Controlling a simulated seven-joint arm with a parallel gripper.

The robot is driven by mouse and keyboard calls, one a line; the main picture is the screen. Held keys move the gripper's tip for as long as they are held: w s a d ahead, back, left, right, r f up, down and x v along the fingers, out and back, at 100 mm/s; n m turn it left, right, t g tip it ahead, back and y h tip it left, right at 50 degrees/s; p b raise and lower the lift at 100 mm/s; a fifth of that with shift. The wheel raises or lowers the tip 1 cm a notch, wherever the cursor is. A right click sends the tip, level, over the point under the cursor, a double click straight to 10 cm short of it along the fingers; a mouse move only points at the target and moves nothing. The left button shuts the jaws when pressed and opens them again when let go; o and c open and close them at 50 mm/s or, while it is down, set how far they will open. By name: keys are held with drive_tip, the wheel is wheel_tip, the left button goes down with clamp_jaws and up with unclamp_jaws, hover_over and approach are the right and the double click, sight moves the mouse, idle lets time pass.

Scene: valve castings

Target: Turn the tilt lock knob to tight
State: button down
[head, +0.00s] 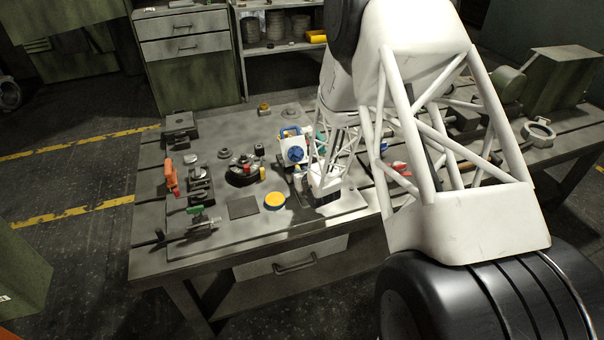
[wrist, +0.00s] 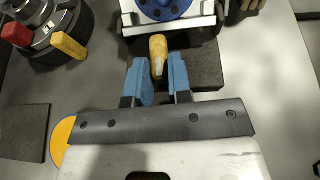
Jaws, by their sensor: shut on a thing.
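The tilt lock knob (wrist: 158,47), a yellow bar-shaped handle, sticks out from the front of a pale fixture (wrist: 193,24) in the wrist view. My gripper (wrist: 159,62) has its blue fingers on either side of the knob's near end and is shut on it. The fixture holds a blue round part (wrist: 165,6), which also shows in the head view (head: 296,154). A dark base (wrist: 205,72) lies under the knob. In the head view my wrist hides the fingers and the knob. I see no mark showing how tight the knob is.
A round dark fixture with a red knob (wrist: 16,34) and a yellow knob (wrist: 69,46) stands left of my gripper. A yellow disc (head: 275,201) and a dark square plate (head: 243,207) lie nearby on the bench (head: 330,222). An orange tool (head: 171,178) is farther left.

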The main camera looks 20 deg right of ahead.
idle(0.4)
drive_tip(key=c, duration=1.3)
unclamp_jaws()
drive_tip(key=shift+s, duration=0.1)
drive_tip(key=shift+v, duration=3.8)
